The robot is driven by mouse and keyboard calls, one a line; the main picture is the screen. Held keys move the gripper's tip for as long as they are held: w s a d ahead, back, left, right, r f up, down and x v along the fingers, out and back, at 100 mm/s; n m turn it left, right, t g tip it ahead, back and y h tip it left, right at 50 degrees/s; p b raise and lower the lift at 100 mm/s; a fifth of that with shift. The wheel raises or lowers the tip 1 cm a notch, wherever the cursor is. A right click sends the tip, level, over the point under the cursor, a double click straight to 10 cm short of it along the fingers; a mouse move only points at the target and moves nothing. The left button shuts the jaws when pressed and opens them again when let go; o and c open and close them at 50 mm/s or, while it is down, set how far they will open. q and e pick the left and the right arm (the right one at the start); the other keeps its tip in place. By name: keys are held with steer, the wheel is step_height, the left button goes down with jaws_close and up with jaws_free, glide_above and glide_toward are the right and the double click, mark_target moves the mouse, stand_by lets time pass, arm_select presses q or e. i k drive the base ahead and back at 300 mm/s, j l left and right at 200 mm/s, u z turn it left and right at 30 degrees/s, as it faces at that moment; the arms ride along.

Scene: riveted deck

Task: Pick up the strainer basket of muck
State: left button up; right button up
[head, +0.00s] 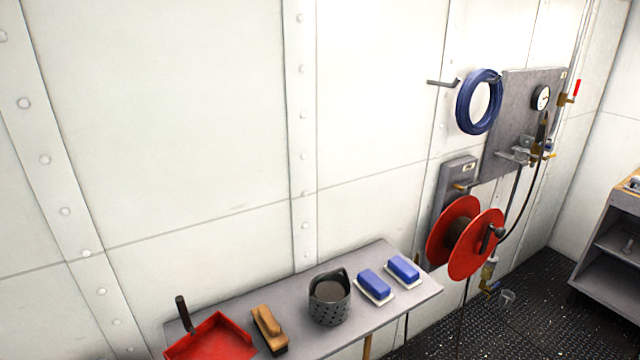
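The strainer basket (329,305) is a dark grey perforated metal cup with a raised handle. It stands upright on a grey wall shelf (415,301), near the middle bottom of the head view. Brown-grey muck (328,290) shows inside its rim. Neither of my grippers is in view, and nothing is touching the basket except the shelf under it.
Left of the basket are a wooden brush (268,328) and a red dustpan (213,341). Right of it are two blue-and-white scrubbing blocks (374,285) (403,270). A red hose reel (476,240) and blue hose coil (479,102) hang on the wall. A grey cabinet (610,245) stands far right.

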mark_target(329, 292)
steer(key=l+u, duration=0.1)
steer(key=u, duration=0.4)
steer(key=i+l+u, duration=0.2)
steer(key=l, duration=0.25)
steer(key=l+u, duration=0.2)
steer(key=l, duration=0.25)
steer(key=i+l+u, duration=0.2)
steer(key=l, duration=0.3)
steer(key=l+u, duration=0.2)
steer(key=l, duration=0.25)
